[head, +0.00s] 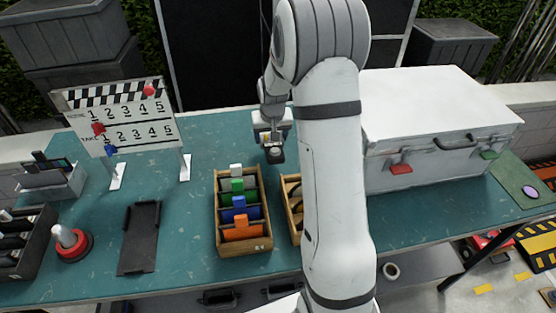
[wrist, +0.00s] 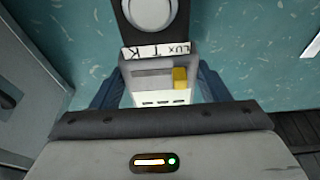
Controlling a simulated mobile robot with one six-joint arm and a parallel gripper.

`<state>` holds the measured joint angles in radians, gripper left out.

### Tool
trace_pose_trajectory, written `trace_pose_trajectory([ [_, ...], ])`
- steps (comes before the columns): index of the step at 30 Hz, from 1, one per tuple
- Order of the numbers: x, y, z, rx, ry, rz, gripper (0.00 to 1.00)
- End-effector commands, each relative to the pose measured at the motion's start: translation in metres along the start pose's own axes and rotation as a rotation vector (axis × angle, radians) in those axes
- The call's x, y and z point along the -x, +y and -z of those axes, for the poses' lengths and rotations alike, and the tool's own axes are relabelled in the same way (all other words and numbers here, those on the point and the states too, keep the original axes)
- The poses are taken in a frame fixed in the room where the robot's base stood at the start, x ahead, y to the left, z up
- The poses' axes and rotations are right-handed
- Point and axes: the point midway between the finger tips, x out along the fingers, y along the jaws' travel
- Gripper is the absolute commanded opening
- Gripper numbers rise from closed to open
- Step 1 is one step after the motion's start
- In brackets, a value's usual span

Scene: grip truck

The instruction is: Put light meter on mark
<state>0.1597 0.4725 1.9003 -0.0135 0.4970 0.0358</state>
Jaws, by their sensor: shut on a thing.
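My gripper (head: 272,132) is shut on the light meter (head: 276,155) and holds it over the back middle of the teal table, left of the white case. In the wrist view the light meter (wrist: 160,72) sits between the two blue-grey fingers (wrist: 165,88). It has a white dome on a dark head, a label reading LUX and a yellow button. I cannot tell its height above the table. A green mat (head: 511,180) with a pale lilac disc (head: 530,191) lies at the table's right end; I cannot tell if this is the mark.
A large white case (head: 435,110) stands right of my arm. A wooden rack (head: 243,247) with coloured pieces stands at the front middle. A slate board (head: 120,115), a red-based cone (head: 72,243) and a black tray (head: 140,238) are at left. The table (head: 205,150) behind the rack is clear.

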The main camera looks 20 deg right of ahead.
Motion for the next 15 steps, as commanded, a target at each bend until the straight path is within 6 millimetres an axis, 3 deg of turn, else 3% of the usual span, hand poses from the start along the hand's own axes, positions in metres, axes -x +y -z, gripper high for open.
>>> trace_pose_trajectory([
  [5,-0.030,0.003,-0.009,-0.006,-0.004,-0.002,0.31],
  [15,-0.064,0.006,-0.019,-0.011,-0.004,-0.003,0.31],
])
